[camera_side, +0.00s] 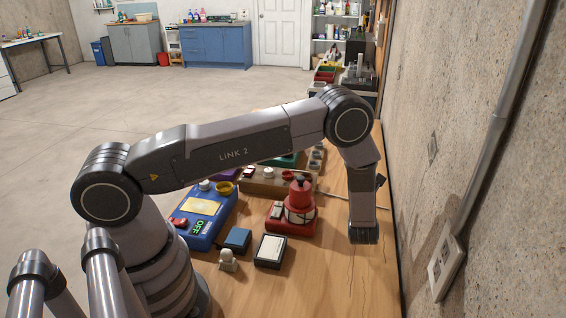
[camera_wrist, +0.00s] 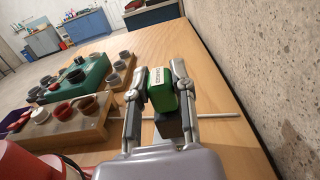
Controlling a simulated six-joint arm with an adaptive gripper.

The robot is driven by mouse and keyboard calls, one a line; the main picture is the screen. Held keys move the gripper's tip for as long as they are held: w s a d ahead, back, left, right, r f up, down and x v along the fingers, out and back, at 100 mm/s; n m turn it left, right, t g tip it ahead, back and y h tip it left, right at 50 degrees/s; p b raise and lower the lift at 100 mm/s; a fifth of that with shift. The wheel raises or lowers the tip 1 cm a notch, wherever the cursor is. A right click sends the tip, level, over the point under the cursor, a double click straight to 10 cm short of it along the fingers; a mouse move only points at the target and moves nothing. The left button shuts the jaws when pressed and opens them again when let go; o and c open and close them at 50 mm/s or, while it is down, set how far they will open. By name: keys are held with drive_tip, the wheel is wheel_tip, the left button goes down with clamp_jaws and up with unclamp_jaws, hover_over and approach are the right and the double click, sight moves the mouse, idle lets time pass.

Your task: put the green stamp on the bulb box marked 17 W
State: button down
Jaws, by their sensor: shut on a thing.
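My gripper (camera_wrist: 157,74) is shut on a green block with a white label, which looks like the green stamp (camera_wrist: 161,88). A dark part shows below the green, between the fingers. The stamp is held above the wooden table, near the wall side. In the side view my wrist hangs low at the right of the table and hides the gripper and stamp. I cannot make out any bulb box marked 17 W in either view.
A red device (camera_side: 300,206), a blue unit (camera_side: 205,228) reading OFF, a dark blue block (camera_side: 237,240), a pale knobbed piece (camera_side: 228,262) and a dark-framed card (camera_side: 270,250) stand left of my wrist. A pale rod (camera_wrist: 220,116) crosses near my gripper. A concrete wall (camera_wrist: 270,60) bounds the right.

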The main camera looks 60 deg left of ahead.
drive_tip(key=shift+f, duration=0.2)
drive_tip(key=c, duration=1.4)
unclamp_jaws()
drive_tip(key=shift+f, duration=0.1)
drive_tip(key=o, duration=0.4)
drive_tip(key=shift+o, duration=0.2)
